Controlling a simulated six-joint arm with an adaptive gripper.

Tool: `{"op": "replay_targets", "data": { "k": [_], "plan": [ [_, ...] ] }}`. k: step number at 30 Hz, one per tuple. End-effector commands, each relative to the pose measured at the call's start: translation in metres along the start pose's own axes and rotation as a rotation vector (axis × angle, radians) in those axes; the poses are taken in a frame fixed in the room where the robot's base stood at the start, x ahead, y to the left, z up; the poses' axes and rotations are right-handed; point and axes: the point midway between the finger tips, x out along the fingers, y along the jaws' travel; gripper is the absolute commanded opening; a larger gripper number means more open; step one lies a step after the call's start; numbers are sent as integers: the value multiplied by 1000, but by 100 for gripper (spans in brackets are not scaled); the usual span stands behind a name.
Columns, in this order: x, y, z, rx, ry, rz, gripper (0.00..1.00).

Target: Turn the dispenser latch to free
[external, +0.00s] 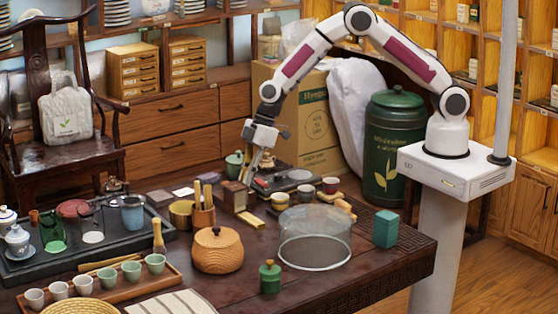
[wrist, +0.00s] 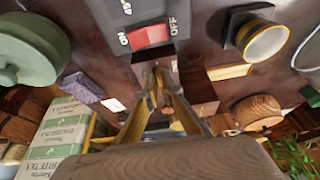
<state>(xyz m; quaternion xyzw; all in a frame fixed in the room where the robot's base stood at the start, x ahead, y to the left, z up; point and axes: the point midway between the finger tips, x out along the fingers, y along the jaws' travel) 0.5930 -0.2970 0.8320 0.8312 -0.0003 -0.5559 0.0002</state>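My gripper (external: 253,178) points down over the far middle of the table, close to a dark wooden box and a grey device. In the wrist view, its two fingers (wrist: 158,82) come together at the tips, with nothing clearly held between them. Just ahead of the tips is the grey device (wrist: 118,22) with a red rocker switch (wrist: 152,35) marked ON and OFF. I cannot make out a part that is plainly the dispenser latch. A brown block (wrist: 197,92) lies right of the fingertips; the fingers hide part of the area beneath.
A green lidded jar (wrist: 30,48) stands left of the device, and a dark cup with a pale inside (wrist: 262,42) stands right. Bare table shows at front right.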

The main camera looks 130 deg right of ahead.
Motion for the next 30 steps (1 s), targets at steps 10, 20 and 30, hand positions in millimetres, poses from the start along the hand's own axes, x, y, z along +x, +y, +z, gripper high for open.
{"op": "replay_targets", "data": {
  "k": [10, 20, 30],
  "plan": [
    [0, 1, 0, -23, 0, -10, 0],
    [0, 1, -1, -86, 1, -36, 0],
    [0, 1, -1, -85, 2, -36, 23]
  ]
}}
